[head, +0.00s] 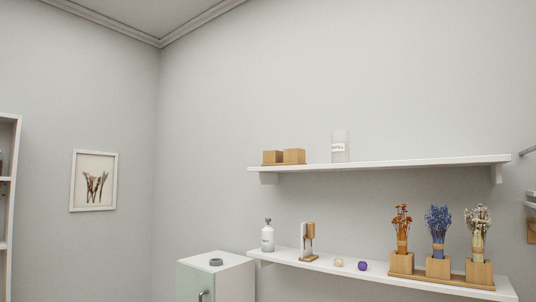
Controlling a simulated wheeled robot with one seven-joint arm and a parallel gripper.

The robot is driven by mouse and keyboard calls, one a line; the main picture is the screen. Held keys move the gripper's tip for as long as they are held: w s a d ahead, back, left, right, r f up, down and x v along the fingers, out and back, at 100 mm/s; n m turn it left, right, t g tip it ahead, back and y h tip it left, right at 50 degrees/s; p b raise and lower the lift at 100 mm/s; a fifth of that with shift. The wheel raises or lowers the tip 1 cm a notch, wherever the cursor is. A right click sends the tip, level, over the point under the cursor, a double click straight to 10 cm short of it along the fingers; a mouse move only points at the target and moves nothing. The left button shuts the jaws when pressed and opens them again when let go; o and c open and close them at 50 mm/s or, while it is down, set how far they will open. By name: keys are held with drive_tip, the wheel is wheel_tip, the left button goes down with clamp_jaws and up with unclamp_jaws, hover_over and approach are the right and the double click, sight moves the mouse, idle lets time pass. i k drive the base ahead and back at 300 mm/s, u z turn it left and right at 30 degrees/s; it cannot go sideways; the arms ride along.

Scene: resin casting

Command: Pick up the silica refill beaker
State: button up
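A clear, pale beaker (340,147) with a white label stands upright on the upper wall shelf. The label seems to read "REFILL", though the print is small. Its contents are hard to make out against the grey wall. My gripper does not show in the head view.
The lower shelf (380,276) carries a white bottle (267,238), a wooden stand (308,242), two small balls and dried flowers (438,223) in wooden blocks. A white cabinet (230,278) stands lower left.

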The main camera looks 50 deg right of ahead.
sight(340, 143)
drive_tip(key=z, duration=0.55)
drive_tip(key=i, duration=1)
drive_tip(key=z, duration=1)
